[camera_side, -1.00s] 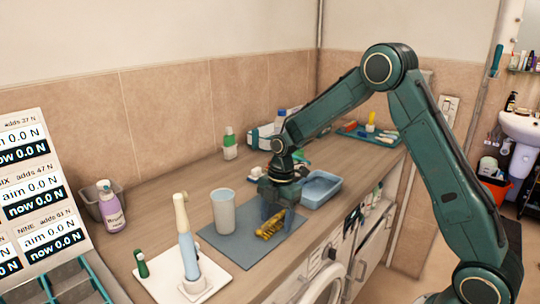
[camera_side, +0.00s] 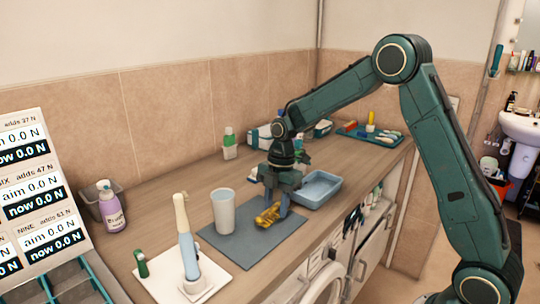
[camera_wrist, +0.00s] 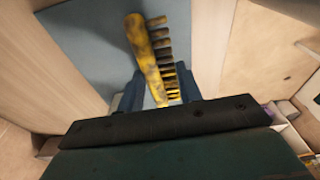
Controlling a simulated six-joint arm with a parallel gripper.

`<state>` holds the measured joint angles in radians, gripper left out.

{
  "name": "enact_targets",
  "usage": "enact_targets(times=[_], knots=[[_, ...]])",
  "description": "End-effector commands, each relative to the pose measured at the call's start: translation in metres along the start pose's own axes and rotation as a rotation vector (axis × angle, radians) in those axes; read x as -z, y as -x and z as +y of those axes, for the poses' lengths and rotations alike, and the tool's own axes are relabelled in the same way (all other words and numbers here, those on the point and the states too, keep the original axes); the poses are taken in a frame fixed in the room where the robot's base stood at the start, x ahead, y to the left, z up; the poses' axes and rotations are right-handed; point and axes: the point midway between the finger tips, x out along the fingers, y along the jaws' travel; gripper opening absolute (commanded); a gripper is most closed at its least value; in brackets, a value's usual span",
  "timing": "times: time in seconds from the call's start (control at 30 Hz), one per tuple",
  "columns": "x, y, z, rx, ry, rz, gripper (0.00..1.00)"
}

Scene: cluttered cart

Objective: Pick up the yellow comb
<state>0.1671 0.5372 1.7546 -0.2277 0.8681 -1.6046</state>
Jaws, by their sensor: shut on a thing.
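The yellow comb (camera_side: 267,216) has dark smudges on it and is at the grey-blue mat (camera_side: 240,243). My gripper (camera_side: 275,209) points down over the mat and is shut on the comb. In the wrist view the comb (camera_wrist: 147,52) runs up and to the left from between my fingers (camera_wrist: 157,98), with its teeth to the right. Its near end is hidden by my gripper. I cannot tell whether the comb still touches the mat.
A pale cup (camera_side: 224,212) stands on the mat just left of my gripper. A blue tray (camera_side: 318,190) lies close on the right. An electric toothbrush (camera_side: 187,245) stands on a white plate at the front left.

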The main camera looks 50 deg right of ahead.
Motion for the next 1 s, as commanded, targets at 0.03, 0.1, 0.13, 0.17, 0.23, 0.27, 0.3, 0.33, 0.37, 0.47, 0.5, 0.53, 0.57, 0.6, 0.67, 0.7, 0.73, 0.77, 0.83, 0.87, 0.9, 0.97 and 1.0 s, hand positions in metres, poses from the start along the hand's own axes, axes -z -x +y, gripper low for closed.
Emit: enact_targets(times=[0.03, 0.1, 0.13, 0.17, 0.23, 0.27, 0.3, 0.33, 0.37, 0.47, 0.5, 0.53, 0.57, 0.6, 0.67, 0.7, 0.73, 0.77, 0.83, 0.87, 0.9, 0.97, 1.0], knots=[[0.001, 0.01, 0.001, -0.005, -0.001, -0.001, 0.14], [0.003, 0.024, 0.001, -0.006, 0.0, -0.002, 0.14], [0.004, 0.03, 0.001, -0.006, 0.001, -0.001, 0.14], [0.005, 0.037, 0.001, -0.006, 0.001, -0.001, 0.14], [0.007, 0.052, 0.001, -0.006, 0.0, -0.002, 0.14], [0.009, 0.059, 0.001, -0.006, 0.001, -0.001, 0.14], [0.01, 0.069, 0.001, -0.007, 0.0, -0.001, 0.14], [0.011, 0.075, 0.001, -0.005, 0.0, -0.002, 0.14], [0.012, 0.082, 0.001, -0.006, 0.0, -0.001, 0.14], [0.015, 0.104, 0.001, -0.006, 0.0, -0.001, 0.14], [0.016, 0.112, 0.001, -0.005, -0.001, -0.001, 0.14], [0.017, 0.118, 0.001, -0.005, -0.001, 0.0, 0.14], [0.018, 0.123, 0.001, -0.005, -0.001, 0.0, 0.14], [0.019, 0.131, 0.0, -0.005, -0.002, -0.001, 0.14], [0.02, 0.138, 0.0, -0.003, -0.002, 0.0, 0.14], [0.021, 0.141, 0.001, -0.003, -0.001, 0.001, 0.14], [0.021, 0.144, 0.001, -0.003, -0.002, 0.002, 0.14], [0.022, 0.146, 0.0, -0.002, -0.001, 0.002, 0.14], [0.023, 0.151, 0.0, -0.002, -0.002, 0.001, 0.14], [0.023, 0.153, 0.0, -0.002, -0.001, 0.001, 0.14], [0.023, 0.154, 0.0, -0.002, -0.001, 0.001, 0.14], [0.024, 0.156, 0.0, -0.001, -0.002, 0.0, 0.14], [0.024, 0.157, 0.0, 0.0, -0.002, 0.0, 0.14]])
